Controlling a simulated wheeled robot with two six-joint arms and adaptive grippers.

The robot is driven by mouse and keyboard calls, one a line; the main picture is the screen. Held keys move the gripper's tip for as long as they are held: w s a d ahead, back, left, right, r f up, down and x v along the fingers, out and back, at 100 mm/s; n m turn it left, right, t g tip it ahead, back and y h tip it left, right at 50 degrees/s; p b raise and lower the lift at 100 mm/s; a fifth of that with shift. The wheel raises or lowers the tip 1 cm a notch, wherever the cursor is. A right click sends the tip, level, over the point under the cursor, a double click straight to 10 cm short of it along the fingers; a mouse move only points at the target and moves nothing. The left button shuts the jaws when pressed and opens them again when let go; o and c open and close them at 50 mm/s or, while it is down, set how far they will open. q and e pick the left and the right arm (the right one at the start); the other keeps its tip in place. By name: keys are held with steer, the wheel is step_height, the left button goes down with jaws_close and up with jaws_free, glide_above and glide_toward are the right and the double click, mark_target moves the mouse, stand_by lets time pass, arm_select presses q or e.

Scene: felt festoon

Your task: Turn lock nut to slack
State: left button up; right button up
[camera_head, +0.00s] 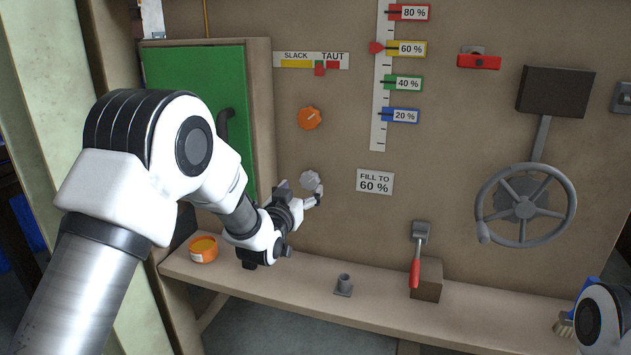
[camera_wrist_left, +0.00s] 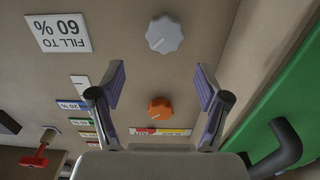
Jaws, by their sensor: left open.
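A grey scalloped knob (camera_head: 310,180) and an orange scalloped knob (camera_head: 310,118) sit on the brown panel, the orange one above. No label tells which is the lock nut. The slack/taut scale (camera_head: 297,60) is above them, its red pointer (camera_head: 320,70) at the TAUT side. My left gripper (camera_head: 313,194) is at the grey knob, partly overlapping it. In the left wrist view my left gripper (camera_wrist_left: 158,84) is open and empty. There the grey knob (camera_wrist_left: 164,34) lies beyond the fingertips and the orange knob (camera_wrist_left: 160,109) shows between the fingers.
A green door (camera_head: 225,80) with a dark handle is left of the knobs. A shelf (camera_head: 310,282) below holds an orange tin (camera_head: 203,249) and a red-handled lever (camera_head: 417,255). A handwheel (camera_head: 525,205) is at right. The panel around the knobs is clear.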

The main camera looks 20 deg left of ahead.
mark_target(308, 181)
arm_select(q)
steer(key=w, duration=0.4)
steer(key=w+f, duration=0.1)
steer(key=w, duration=0.1)
steer(key=shift+a+p, duration=0.3)
steer(key=shift+p, duration=0.05)
steer(key=shift+w, duration=0.35)
steer(key=shift+d+r, duration=0.15)
steer(key=shift+d, duration=0.05)
steer(key=shift+a, duration=0.1)
steer(key=c, duration=1.2)
steer(key=shift+o, duration=0.2)
arm_select(e)
steer(key=shift+w+a+r, duration=0.1)
steer(key=shift+w+r, duration=0.15)
steer(key=shift+r, duration=0.15)
